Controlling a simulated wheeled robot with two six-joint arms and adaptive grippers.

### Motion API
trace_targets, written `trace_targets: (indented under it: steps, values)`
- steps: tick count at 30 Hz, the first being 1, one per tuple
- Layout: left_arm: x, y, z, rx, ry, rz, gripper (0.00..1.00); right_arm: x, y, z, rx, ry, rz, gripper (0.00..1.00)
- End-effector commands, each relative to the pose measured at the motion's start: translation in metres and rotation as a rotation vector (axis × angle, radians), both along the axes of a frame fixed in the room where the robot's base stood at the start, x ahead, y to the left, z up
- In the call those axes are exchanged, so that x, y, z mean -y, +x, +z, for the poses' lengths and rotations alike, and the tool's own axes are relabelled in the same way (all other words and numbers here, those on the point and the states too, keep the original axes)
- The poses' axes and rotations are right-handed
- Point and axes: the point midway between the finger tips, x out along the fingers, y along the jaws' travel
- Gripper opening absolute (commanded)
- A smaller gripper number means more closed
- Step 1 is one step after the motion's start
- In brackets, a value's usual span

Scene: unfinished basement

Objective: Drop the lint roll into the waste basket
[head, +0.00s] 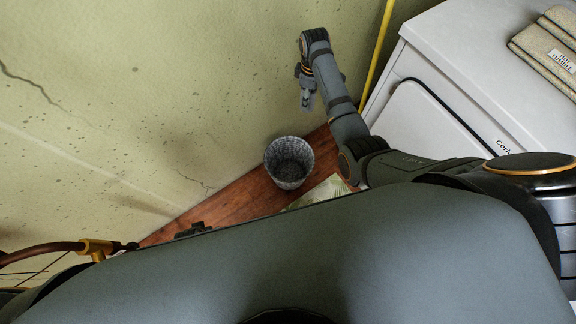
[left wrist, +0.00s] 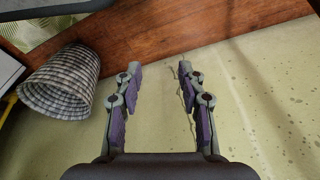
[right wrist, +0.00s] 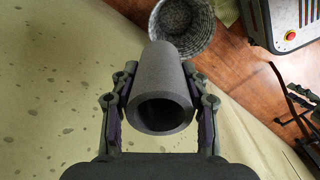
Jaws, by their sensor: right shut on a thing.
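The lint roll (right wrist: 160,85) is a dark grey hollow cylinder in the right wrist view. My right gripper (right wrist: 159,88) is shut on it, one finger on each side. In the head view this gripper (head: 306,92) is in the air near the wall, above and slightly right of the basket; the roll is hard to make out there. The waste basket (head: 289,151) is a grey woven round bin on the wooden floor. It also shows in the right wrist view (right wrist: 202,32), beyond the roll, and in the left wrist view (left wrist: 55,88). My left gripper (left wrist: 157,85) is open and empty.
A white appliance (head: 430,115) stands right of the basket, with folded towels (head: 548,48) on top. A yellow pipe (head: 376,55) runs down the speckled wall (head: 150,90). A copper pipe with a yellow fitting (head: 95,248) is at lower left. A pale mat (head: 322,192) lies near the basket.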

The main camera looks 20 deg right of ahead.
Motion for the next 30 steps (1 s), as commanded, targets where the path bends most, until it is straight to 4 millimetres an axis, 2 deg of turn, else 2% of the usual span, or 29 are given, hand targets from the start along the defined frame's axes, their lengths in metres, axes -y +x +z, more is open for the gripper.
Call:
trace_targets:
  steps: [1, 3, 6, 9, 12, 16, 22, 26, 30]
  values:
    - [0.004, 0.010, -0.028, 0.015, -0.010, -0.002, 0.40, -0.006, -0.005, -0.060, -0.005, 0.001, 0.004, 0.15]
    - [0.010, 0.021, -0.032, 0.031, -0.024, -0.006, 0.40, -0.015, -0.010, -0.108, -0.004, 0.001, 0.010, 0.15]
    - [0.019, 0.033, -0.032, 0.054, -0.041, -0.015, 0.40, -0.027, -0.019, -0.175, -0.003, 0.002, 0.020, 0.15]
    - [0.027, 0.041, -0.028, 0.072, -0.060, -0.025, 0.40, -0.038, -0.028, -0.231, -0.003, 0.002, 0.029, 0.15]
    - [0.033, 0.044, -0.021, 0.086, -0.073, -0.037, 0.40, -0.047, -0.036, -0.273, 0.001, 0.003, 0.038, 0.15]
    - [0.037, 0.045, -0.010, 0.098, -0.083, -0.046, 0.40, -0.054, -0.042, -0.301, 0.003, 0.004, 0.045, 0.15]
    - [0.039, 0.045, 0.000, 0.103, -0.087, -0.050, 0.40, -0.057, -0.044, -0.307, 0.005, 0.004, 0.047, 0.15]
    - [0.040, 0.049, -0.004, 0.135, -0.092, -0.048, 0.40, -0.057, -0.045, -0.312, 0.003, 0.004, 0.047, 0.15]
    - [0.043, 0.066, -0.015, 0.253, -0.107, -0.043, 0.40, -0.057, -0.045, -0.329, 0.003, 0.004, 0.047, 0.15]
